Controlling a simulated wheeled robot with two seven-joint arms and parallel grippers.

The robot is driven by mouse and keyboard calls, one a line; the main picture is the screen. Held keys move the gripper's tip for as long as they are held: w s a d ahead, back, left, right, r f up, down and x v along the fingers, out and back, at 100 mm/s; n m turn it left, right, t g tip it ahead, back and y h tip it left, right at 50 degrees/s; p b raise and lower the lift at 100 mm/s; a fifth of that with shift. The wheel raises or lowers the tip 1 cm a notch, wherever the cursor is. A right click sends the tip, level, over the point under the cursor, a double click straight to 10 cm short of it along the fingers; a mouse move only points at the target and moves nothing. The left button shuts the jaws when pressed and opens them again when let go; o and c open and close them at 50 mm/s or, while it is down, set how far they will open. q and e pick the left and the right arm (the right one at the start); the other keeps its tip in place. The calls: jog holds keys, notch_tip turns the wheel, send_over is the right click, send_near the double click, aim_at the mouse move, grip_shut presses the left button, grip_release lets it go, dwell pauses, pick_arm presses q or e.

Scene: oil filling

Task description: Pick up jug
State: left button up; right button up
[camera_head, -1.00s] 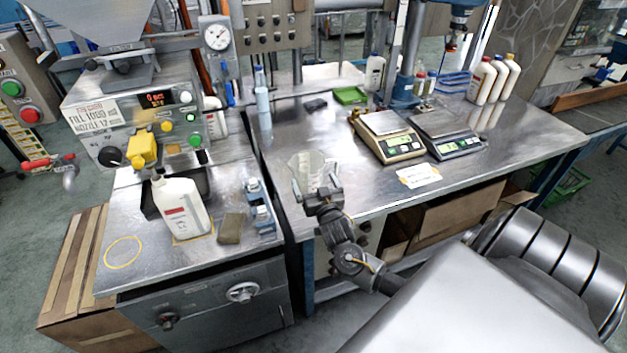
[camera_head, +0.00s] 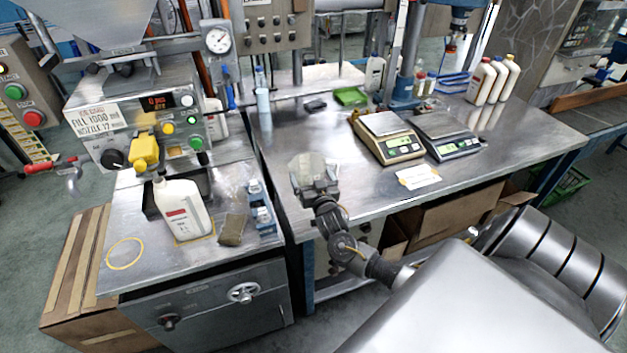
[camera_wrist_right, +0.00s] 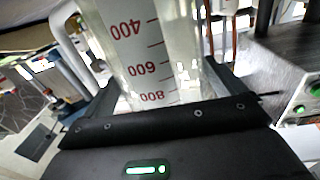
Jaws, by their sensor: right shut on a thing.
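The clear jug (camera_head: 306,166) is near the front left corner of the right-hand steel bench in the head view. In the right wrist view the jug (camera_wrist_right: 145,50) fills the middle, with red 400, 600 and 800 marks on its see-through wall. My right gripper (camera_head: 316,184) is shut on the jug from the front; its fingers (camera_wrist_right: 168,88) stand on both sides of it in the wrist view. The gripper hides the jug's lower part, so I cannot tell whether it touches the bench. My left gripper is not in view.
A white bottle (camera_head: 182,208) stands under the yellow nozzle (camera_head: 145,152) of the filling machine. A brown block (camera_head: 232,228) and blue clamps (camera_head: 262,212) lie beside it. Two scales (camera_head: 388,138) (camera_head: 447,135) stand right of the jug, with a paper label (camera_head: 418,177) in front.

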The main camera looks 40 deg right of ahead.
jog(key=shift+r, duration=0.3)
notch_tip(320, 180, up, 2)
jog(key=shift+r+b, duration=0.15)
jog(key=shift+b, duration=0.65)
jog(key=s+a+r, duration=0.2)
jog(key=a+r, duration=0.3)
jog(key=a, duration=0.1)
jog(key=s+a+r+b, duration=0.1)
jog(key=s+a+r, duration=0.2)
jog(key=a+r, duration=0.2)
jog(key=shift+s+a, duration=0.35)
jog(key=shift+a, duration=0.55)
